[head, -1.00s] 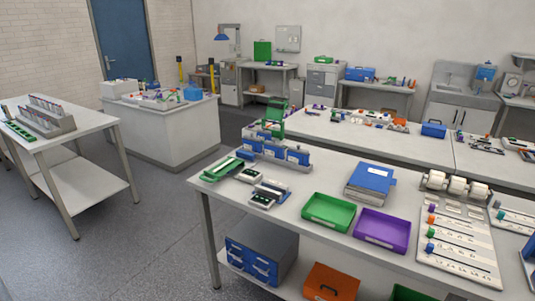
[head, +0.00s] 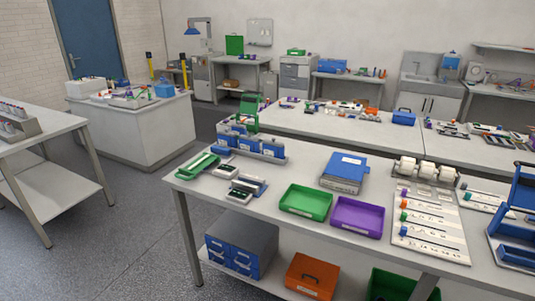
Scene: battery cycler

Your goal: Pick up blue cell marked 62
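I cannot pick out a blue cell marked 62; any markings are too small to read. Small cylinders with coloured ends stand along the left side of a white board (head: 433,241) on the near bench, and a blue one (head: 403,231) is among them. A grey rack (head: 20,134) with several upright cells is cut off at the left edge, on the left table. Neither of my grippers shows in the head view.
The near bench holds a green tray (head: 302,212), a purple tray (head: 356,226), a blue binder-like box (head: 345,171), a row of blue units (head: 250,145) and a blue rack (head: 516,256) at right. Grey floor (head: 110,245) is clear between the left table and bench.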

